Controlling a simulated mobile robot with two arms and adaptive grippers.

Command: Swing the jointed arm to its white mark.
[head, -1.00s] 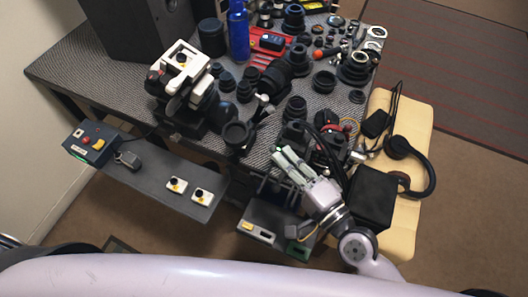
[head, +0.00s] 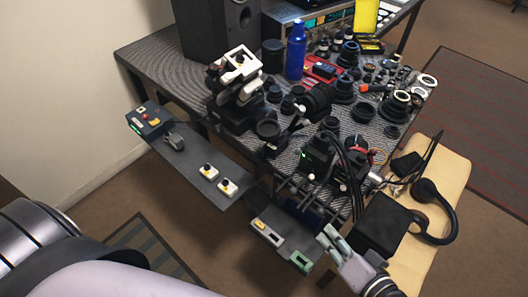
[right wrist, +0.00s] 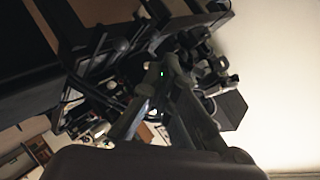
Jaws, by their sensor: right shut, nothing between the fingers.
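My right gripper (head: 329,236) is at the lower right of the head view, beside the green-ended block on the grey tray, below the table's near edge. Its fingers look shut and empty. They also show in the right wrist view (right wrist: 160,85), dark, with cluttered dark gear beyond them. A black device with white jointed-looking parts (head: 240,66) stands at the table's left. A dark rod with a pale knob (head: 299,109) stands by the lenses. I cannot tell which is the jointed arm, and I cannot make out its white mark. My left gripper is not in view.
Lenses and rings crowd the table (head: 160,53). A blue bottle (head: 296,52) and a speaker (head: 215,28) stand behind. A grey shelf (head: 190,158) with switches and a tray (head: 285,237) sit in front. Headphones (head: 447,212) and a black box (head: 377,230) lie at right.

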